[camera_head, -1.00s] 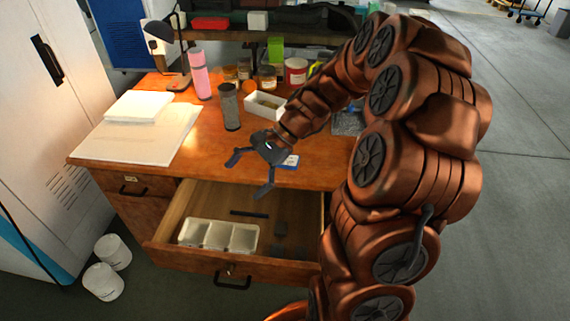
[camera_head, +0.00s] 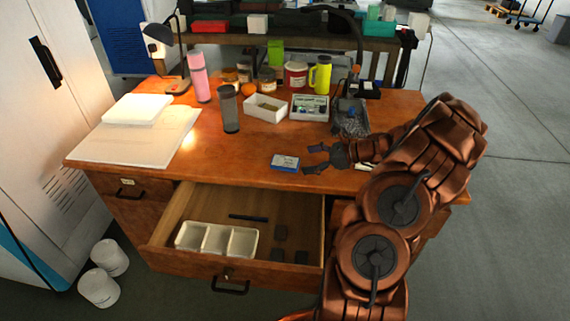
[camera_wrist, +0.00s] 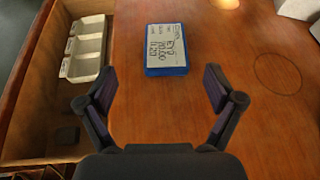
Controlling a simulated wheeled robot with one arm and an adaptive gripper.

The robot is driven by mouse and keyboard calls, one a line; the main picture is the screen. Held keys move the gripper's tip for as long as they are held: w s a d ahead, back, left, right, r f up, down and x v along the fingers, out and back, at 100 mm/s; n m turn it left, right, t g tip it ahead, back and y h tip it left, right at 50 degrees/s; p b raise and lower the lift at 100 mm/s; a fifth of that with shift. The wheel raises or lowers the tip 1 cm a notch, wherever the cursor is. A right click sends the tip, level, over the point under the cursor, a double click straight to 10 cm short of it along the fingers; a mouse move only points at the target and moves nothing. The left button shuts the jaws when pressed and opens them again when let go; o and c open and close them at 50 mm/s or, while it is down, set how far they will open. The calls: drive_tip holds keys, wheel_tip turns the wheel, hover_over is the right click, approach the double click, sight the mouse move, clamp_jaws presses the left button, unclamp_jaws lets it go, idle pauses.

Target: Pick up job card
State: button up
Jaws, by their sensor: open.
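The job card (camera_head: 285,162) is a small flat white piece with a blue border, lying on the wooden desk top near its front edge. It also shows in the wrist view (camera_wrist: 166,48), with dark writing on its white face. My gripper (camera_head: 309,160) is open and empty, just to the right of the card in the head view, with its fingers pointing toward it. In the wrist view the open fingers (camera_wrist: 160,78) lie on either side below the card, which is ahead of them and not between them. Nothing hides the card.
The open drawer (camera_head: 180,208) below the desk edge holds a white divided tray (camera_head: 203,254) and small dark pieces. A dark tumbler (camera_head: 229,108), white boxes (camera_head: 265,116) and a wire mesh basket (camera_head: 350,122) stand behind. The desk around the card is clear.

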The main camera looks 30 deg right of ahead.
sight(286, 161)
drive_tip(key=shift+w+d+p+x, duration=0.1)
drive_tip(key=shift+p+x, duration=0.15)
drive_tip(key=shift+x, duration=1.45)
drive_tip(key=shift+w+d+p+x, duration=0.15)
drive_tip(key=shift+p+x, duration=0.1)
drive_tip(key=shift+x, duration=1.45)
drive_tip(key=shift+c, duration=0.3)
drive_tip(key=c, duration=1.2)
